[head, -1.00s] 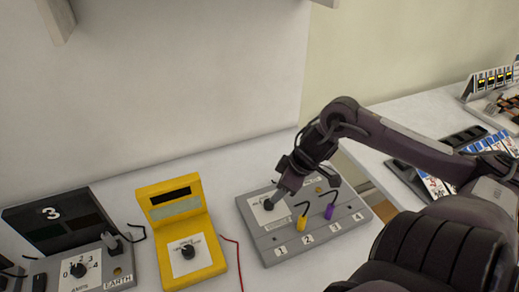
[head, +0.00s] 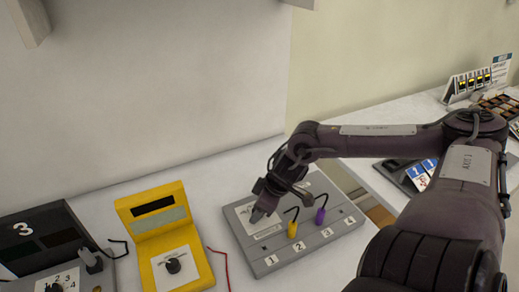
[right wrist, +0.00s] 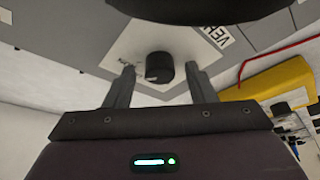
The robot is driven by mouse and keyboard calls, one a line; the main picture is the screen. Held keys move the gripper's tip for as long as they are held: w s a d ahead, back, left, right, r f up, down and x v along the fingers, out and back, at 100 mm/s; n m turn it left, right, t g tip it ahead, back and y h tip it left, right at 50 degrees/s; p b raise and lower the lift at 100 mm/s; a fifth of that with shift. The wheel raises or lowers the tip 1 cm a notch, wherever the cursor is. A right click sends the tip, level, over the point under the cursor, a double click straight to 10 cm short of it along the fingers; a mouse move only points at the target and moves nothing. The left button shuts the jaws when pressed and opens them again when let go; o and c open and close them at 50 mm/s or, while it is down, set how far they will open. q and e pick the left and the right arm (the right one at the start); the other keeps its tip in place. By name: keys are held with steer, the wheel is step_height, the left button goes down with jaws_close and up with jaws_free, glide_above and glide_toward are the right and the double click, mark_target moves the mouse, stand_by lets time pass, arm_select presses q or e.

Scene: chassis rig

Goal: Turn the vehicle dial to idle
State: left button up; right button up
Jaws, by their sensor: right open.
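The vehicle dial (right wrist: 160,67) is a black round knob on a white label that starts "VEH" in the right wrist view. It is mounted on a grey panel (head: 333,233) with numbered positions. My right gripper (right wrist: 161,78) is open, with one finger on each side of the knob; I cannot tell whether they touch it. In the head view my right gripper (head: 262,210) reaches down to the panel's left part and hides the knob. The dial's setting cannot be read. My left gripper is not in view.
Yellow (head: 292,230) and purple (head: 320,216) plugs with black leads stand on the same panel, right of my gripper. A yellow meter (head: 160,225) with its own black knob stands to the left. A dark unit marked 3 (head: 40,240) is farther left.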

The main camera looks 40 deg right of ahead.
steer(key=c, duration=1)
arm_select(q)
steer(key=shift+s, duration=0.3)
arm_select(e)
steer(key=shift+o, duration=0.2)
